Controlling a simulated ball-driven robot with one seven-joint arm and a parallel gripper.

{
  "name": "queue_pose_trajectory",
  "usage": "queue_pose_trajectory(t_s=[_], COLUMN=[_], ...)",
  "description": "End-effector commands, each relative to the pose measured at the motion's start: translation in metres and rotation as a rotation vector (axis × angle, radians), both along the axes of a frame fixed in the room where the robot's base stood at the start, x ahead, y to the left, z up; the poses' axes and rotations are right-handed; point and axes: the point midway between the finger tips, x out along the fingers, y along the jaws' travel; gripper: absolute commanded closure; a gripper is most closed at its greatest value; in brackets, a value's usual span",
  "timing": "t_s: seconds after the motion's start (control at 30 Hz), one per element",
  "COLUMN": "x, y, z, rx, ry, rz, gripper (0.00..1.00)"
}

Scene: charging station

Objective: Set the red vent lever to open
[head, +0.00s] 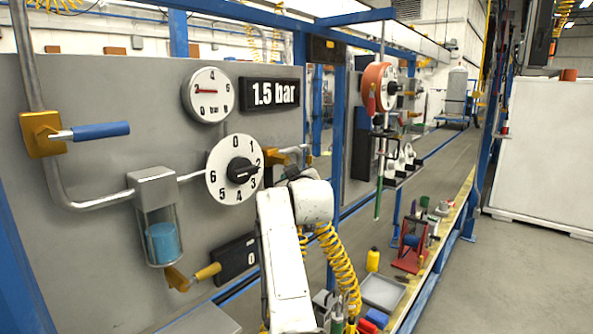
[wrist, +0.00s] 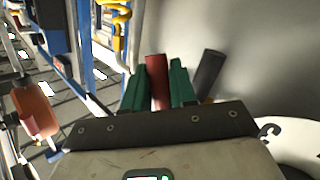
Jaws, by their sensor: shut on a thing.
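In the wrist view the red vent lever (wrist: 157,88) stands between the two green fingers of my gripper (wrist: 157,72). The fingers are shut on it from both sides, and its tip shows above them. Its lower end is hidden behind the gripper body. In the head view my white arm covers the gripper and the red lever, so I cannot tell there which way the lever points. A yellow valve fitting (head: 271,156) on a metal pipe shows just above my arm.
The grey panel carries a blue-handled lever (head: 100,131), a round gauge (head: 209,95), a "1.5 bar" display (head: 271,94) and a numbered dial (head: 222,190). A dark handle (wrist: 208,72) is close right of my fingers. A bench with several tools stands at the right.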

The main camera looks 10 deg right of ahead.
Motion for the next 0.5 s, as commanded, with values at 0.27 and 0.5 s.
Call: queue_pose_trajectory(t_s=[0.27, 0.5], x=[-0.007, -0.012], y=[0.010, 0.017], z=[0.000, -0.003], rx=[0.192, 0.310], ry=[0.144, 0.231], rz=[0.000, 0.000], gripper=[1.00, 1.00])
